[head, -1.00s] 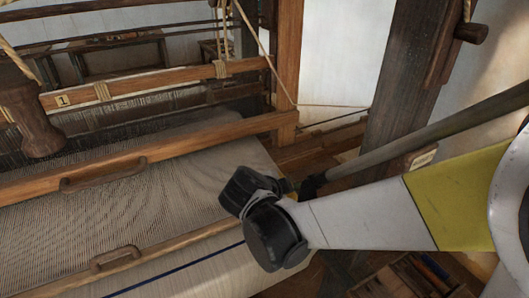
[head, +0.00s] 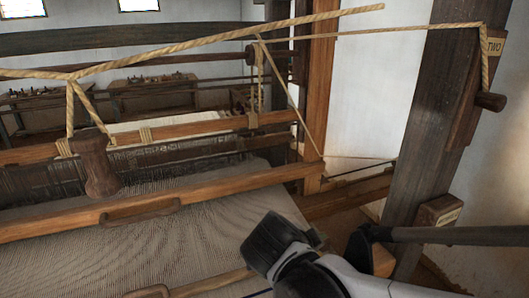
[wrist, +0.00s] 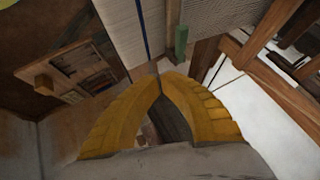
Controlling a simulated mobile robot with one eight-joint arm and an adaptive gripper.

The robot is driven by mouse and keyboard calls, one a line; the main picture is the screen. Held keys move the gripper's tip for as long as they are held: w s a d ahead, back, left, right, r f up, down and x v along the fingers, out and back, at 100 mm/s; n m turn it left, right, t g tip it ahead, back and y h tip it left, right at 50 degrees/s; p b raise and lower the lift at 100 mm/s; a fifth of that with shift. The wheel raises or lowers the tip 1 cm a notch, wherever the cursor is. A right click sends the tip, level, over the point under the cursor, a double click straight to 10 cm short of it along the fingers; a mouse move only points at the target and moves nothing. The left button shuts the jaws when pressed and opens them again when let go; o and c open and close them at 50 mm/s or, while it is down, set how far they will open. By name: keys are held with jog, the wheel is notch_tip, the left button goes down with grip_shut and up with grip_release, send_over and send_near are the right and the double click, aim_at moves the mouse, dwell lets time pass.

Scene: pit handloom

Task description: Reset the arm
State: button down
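My gripper (wrist: 160,80) shows in the wrist view as two yellow ribbed fingers. Their tips meet, with a gap lower down between them and nothing seen held. My arm's black and grey joints rise at the bottom of the head view, over the right edge of the cloth. The gripper's fingers cannot be made out there. The loom's woven cloth (head: 170,242) spreads behind the arm; in the wrist view the cloth (wrist: 115,25) lies beyond the fingertips, apart from them.
A wooden handle (head: 95,170) hangs on a rope (head: 230,40) at the left. A dark bar runs behind my arm. A green piece (wrist: 181,43) sits by the cloth edge.

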jog(key=s+d+f+n+y+b, duration=0.4)
jog(key=s+f+n+b, duration=0.5)
jog(key=n, duration=0.5)
jog(key=shift+s+d+f+n+y+b, duration=0.3)
jog(key=shift+s+d+f+y+b, duration=0.1)
jog(key=shift+f+y, duration=0.35)
